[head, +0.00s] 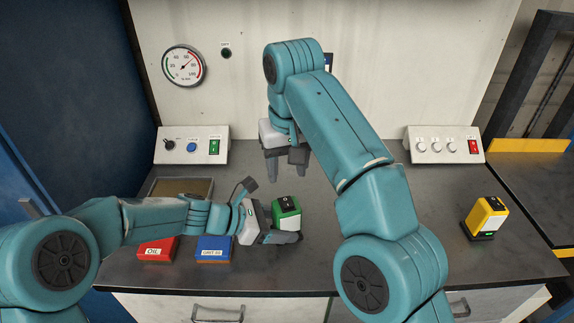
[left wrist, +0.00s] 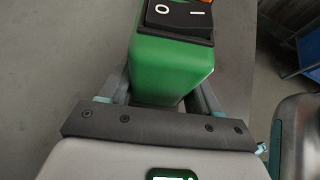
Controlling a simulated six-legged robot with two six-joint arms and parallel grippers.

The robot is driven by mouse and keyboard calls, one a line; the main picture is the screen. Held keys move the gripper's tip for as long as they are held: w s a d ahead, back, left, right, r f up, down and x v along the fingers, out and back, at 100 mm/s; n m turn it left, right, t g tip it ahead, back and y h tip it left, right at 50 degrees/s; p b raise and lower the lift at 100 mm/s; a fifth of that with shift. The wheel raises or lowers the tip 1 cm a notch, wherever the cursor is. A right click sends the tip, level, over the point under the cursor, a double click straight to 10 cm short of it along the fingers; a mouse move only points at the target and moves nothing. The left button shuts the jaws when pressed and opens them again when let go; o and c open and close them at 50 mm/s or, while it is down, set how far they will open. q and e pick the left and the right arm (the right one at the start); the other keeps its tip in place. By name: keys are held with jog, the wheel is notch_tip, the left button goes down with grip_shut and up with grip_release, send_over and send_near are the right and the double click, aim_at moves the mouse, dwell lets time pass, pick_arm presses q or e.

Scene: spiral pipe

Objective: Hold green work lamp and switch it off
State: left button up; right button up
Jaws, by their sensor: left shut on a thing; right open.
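The green work lamp (head: 286,212) is over the front middle of the worktop in the head view. My left gripper (head: 278,222) is shut on it from the left, with a finger along each side of its body. In the left wrist view the lamp (left wrist: 172,66) shows a black rocker switch (left wrist: 180,15) marked O and I, and a bit of orange beside it. I cannot tell whether the lamp touches the worktop. My right gripper (head: 286,168) is open and empty, pointing down above the worktop, behind the lamp.
A red OIL box (head: 157,249) and a blue box (head: 214,248) lie at the front left, near my left forearm. A tray (head: 180,187) is behind them. A yellow lamp (head: 485,218) stands at the right. Control boxes (head: 191,145) (head: 442,144) line the back.

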pick_arm(q)
jog(key=o, duration=0.9)
